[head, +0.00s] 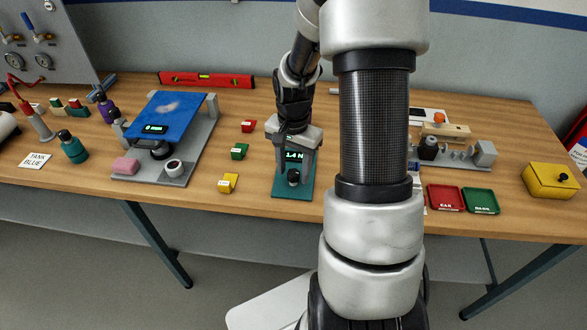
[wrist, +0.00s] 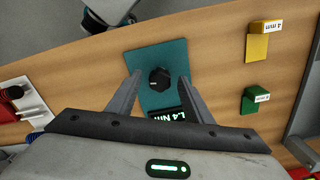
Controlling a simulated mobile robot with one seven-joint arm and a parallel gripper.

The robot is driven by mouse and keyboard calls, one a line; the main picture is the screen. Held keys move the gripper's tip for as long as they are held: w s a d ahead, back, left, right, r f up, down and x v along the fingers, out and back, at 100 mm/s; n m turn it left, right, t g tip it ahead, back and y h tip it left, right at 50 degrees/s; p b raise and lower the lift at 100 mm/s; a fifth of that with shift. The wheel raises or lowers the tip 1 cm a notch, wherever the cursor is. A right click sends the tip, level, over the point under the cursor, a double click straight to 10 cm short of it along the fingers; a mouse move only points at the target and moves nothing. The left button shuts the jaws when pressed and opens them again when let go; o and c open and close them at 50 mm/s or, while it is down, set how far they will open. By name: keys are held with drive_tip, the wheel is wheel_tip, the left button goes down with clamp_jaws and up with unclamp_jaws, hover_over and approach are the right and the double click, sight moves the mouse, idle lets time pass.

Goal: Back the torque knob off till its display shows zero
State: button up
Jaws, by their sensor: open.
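The torque knob (wrist: 160,78) is a black knob with a white mark, on a teal base plate (wrist: 150,60) that lies on the bench. In the head view the knob (head: 294,177) shows at the front of the teal plate (head: 292,191). Its display (head: 295,155) reads about 1.4 N in green digits, and the wrist view shows the display (wrist: 168,115) partly hidden by my gripper. My gripper (wrist: 157,82) is open, its fingers on either side of the knob with gaps. I cannot tell its height over the knob.
Yellow (head: 228,183), green (head: 239,151) and red (head: 249,126) blocks stand left of the plate. A stand with a blue panel (head: 168,112) is further left. Red (head: 446,198) and green (head: 481,201) trays and a yellow box (head: 552,180) are to the right.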

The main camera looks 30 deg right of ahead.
drive_tip(key=shift+c, duration=0.4)
drive_tip(key=c, duration=1)
drive_tip(key=shift+n, duration=0.3)
drive_tip(key=n, duration=0.6)
drive_tip(key=n+p, duration=0.1)
drive_tip(key=n, duration=0.6)
drive_tip(key=o, duration=1.1)
